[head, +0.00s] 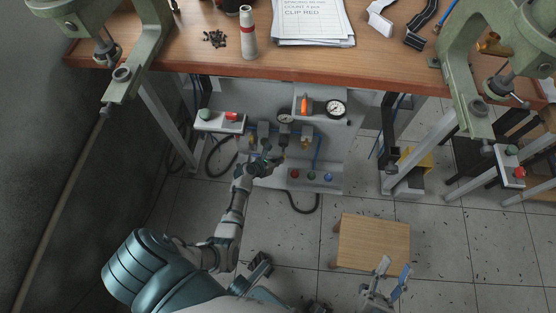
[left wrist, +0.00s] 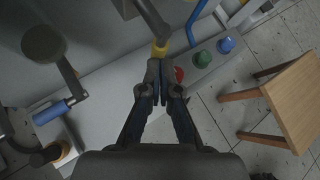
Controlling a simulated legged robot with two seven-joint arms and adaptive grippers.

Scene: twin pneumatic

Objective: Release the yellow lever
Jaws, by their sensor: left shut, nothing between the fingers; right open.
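In the left wrist view, a grey lever bar ends in a yellow sleeve, the yellow lever (left wrist: 160,48), just beyond my left fingertips. My left gripper (left wrist: 159,68) is shut with nothing between its fingers; its tips are at or very near the yellow end, and I cannot tell whether they touch. In the head view my left gripper (head: 266,165) is at the front of the grey pneumatic panel under the bench, and the yellow lever is too small to make out. My right gripper (head: 394,279) is open and empty at the lower right, away from the panel.
A blue-sleeved lever (left wrist: 54,112) is left of my fingers. Red (head: 295,174), green (head: 311,175) and blue (head: 328,177) buttons line the panel's lower ledge. A wooden stool (head: 375,240) stands on the floor. The wooden bench (head: 190,57) overhangs the panel.

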